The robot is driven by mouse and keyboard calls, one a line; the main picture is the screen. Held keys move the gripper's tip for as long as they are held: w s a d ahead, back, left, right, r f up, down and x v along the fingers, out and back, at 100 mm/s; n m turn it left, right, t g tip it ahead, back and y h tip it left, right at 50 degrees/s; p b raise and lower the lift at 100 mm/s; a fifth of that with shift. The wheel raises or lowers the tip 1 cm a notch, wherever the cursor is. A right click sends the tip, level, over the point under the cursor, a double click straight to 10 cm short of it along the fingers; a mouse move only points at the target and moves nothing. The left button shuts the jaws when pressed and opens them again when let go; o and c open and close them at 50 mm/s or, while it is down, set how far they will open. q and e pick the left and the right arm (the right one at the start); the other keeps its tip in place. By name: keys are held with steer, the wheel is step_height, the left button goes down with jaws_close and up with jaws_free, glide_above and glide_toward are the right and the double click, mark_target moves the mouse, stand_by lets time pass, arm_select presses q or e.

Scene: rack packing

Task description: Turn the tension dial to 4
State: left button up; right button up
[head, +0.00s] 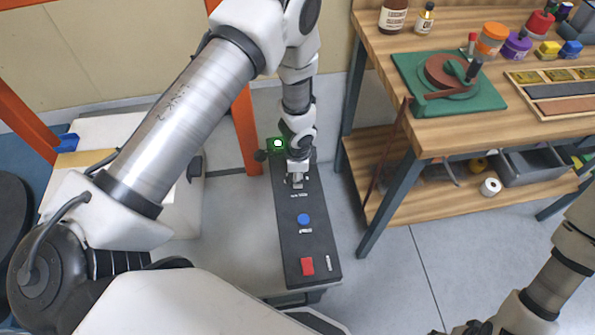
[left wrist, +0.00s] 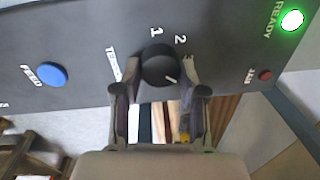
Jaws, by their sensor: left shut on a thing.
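The tension dial (left wrist: 158,65) is a round black knob with a white pointer mark, on a dark control panel (head: 290,230). In the left wrist view the pointer slants to the lower right, and the numbers 1 and 2 show above the knob. My left gripper (left wrist: 157,80) is shut on the dial, one finger at each side. In the head view my left gripper (head: 297,181) is at the far part of the panel and covers the dial. My right gripper is not visible; only part of its arm shows at lower right.
A wooden workbench (head: 425,138) with tools and jars stands at right. Floor between is clear.

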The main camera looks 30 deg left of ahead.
arm_select(q)
steer(key=shift+m, duration=0.4)
steer(key=o, duration=1.1)
steer(key=shift+o, duration=0.2)
steer(key=shift+r, duration=0.15)
step_height(320, 180, up, 12)
steer(key=shift+s+d, duration=0.15)
steer(key=shift+s, duration=0.25)
